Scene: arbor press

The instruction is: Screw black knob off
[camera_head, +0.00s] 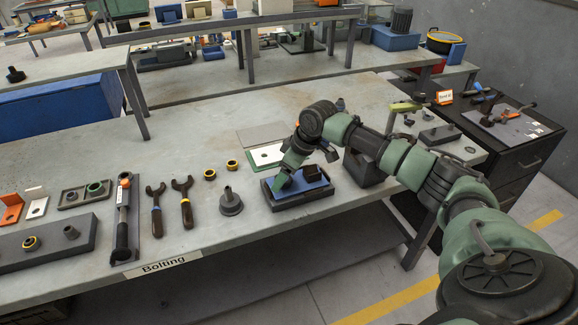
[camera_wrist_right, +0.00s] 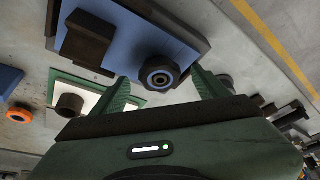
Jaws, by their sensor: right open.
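In the right wrist view a round black knob (camera_wrist_right: 158,74) with a blue-grey centre sits on a blue plate (camera_wrist_right: 195,50). My right gripper (camera_wrist_right: 160,76) is open, with one green finger on each side of the knob. The fingers look apart from it; I cannot tell how far the tips are from the plate. In the head view my right gripper (camera_head: 281,182) points down over the blue plate (camera_head: 314,186), which lies in a dark tray (camera_head: 305,201). The knob is hidden there behind my gripper. My left gripper is not in view.
A dark block (camera_wrist_right: 90,40) stands on the plate beside the knob. A green-edged white plate (camera_head: 267,155) lies behind the tray. A grey flanged post (camera_head: 230,201), wrenches (camera_head: 183,203) and yellow-black rings stand to the left. The table's front edge is close to the tray.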

